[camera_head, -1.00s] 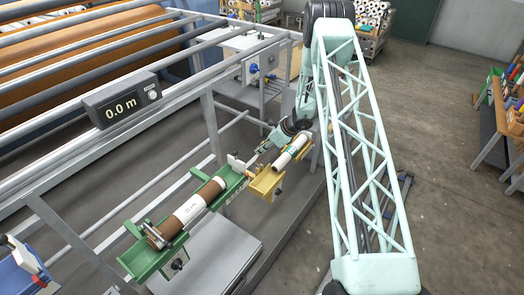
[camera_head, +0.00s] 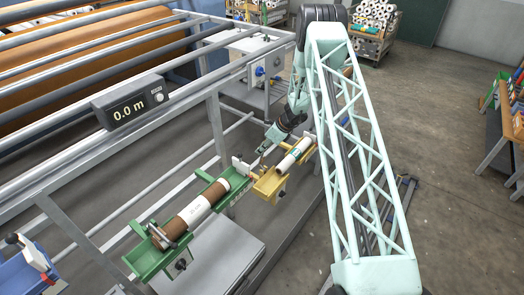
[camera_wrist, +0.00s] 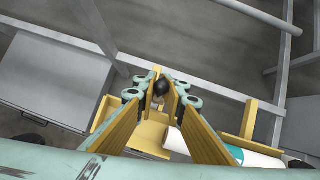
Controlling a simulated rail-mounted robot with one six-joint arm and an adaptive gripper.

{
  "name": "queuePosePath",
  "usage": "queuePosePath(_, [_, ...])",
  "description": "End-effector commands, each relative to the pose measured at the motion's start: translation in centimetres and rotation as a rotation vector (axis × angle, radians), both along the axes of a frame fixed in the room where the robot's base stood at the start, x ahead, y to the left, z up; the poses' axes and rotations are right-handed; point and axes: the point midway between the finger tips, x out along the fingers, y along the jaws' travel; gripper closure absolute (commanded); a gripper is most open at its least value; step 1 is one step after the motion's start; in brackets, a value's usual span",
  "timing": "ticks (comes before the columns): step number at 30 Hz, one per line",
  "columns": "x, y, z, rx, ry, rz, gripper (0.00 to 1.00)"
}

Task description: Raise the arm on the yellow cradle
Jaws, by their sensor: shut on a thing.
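The yellow cradle (camera_head: 268,190) stands at the end of the green cradle in the head view. It holds a white roll with a teal label (camera_head: 295,153). My gripper (camera_head: 263,152) is at the cradle's left side, beside the roll. In the wrist view its yellow-padded fingers (camera_wrist: 163,98) close around a small dark knob (camera_wrist: 161,87), which appears to belong to the cradle's arm. The yellow cradle (camera_wrist: 150,136) shows below and between the fingers there, with part of the roll (camera_wrist: 258,158) behind the right finger. The rest of the arm is mostly hidden by the fingers.
The green cradle (camera_head: 148,262) carries a brown and white roll (camera_head: 200,210). Grey machine rails (camera_head: 60,150) with a 0.0 m display (camera_head: 130,105) run along the left. A grey cabinet (camera_head: 215,262) stands below.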

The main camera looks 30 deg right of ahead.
Motion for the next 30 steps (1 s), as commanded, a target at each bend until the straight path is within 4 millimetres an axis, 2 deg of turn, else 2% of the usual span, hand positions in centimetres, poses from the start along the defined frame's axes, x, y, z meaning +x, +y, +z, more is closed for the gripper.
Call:
queuePosePath(7, [1.7,0.5,0.1,-0.002,-0.006,-0.001,1.0])
queuePosePath(15, [3.7,1.4,-0.7,-0.003,-0.006,-0.001,1.0])
queuePosePath(30, [4.4,1.6,-0.9,-0.005,-0.006,-0.003,1.0])
